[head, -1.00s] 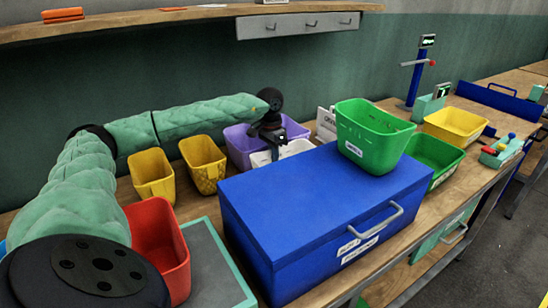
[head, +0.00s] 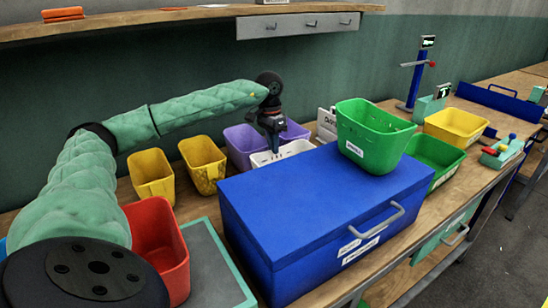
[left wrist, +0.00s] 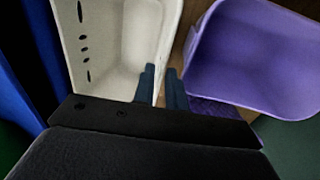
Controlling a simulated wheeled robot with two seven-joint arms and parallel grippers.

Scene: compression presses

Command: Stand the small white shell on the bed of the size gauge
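The small white shell (head: 296,149) looks like the white open bin behind the blue chest. It stands upright, and its lower part is hidden by the chest. In the left wrist view the white shell (left wrist: 103,40) has slots in one wall and looks empty. My left gripper (head: 275,148) points down at its rim. In the left wrist view the gripper's two fingers (left wrist: 160,82) are a little apart, either side of the shell's wall; I cannot tell if they touch it. A blue post with a crossbar and display (head: 415,78) at the back right may be the size gauge; its bed is not clear.
The blue chest (head: 300,205) with a green bin (head: 370,135) on top stands in front. Purple bins (head: 243,145) stand behind and left of the shell, also in the left wrist view (left wrist: 255,60). Yellow bins (head: 152,175) and a red bin (head: 157,240) stand left. A shelf (head: 160,20) runs above.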

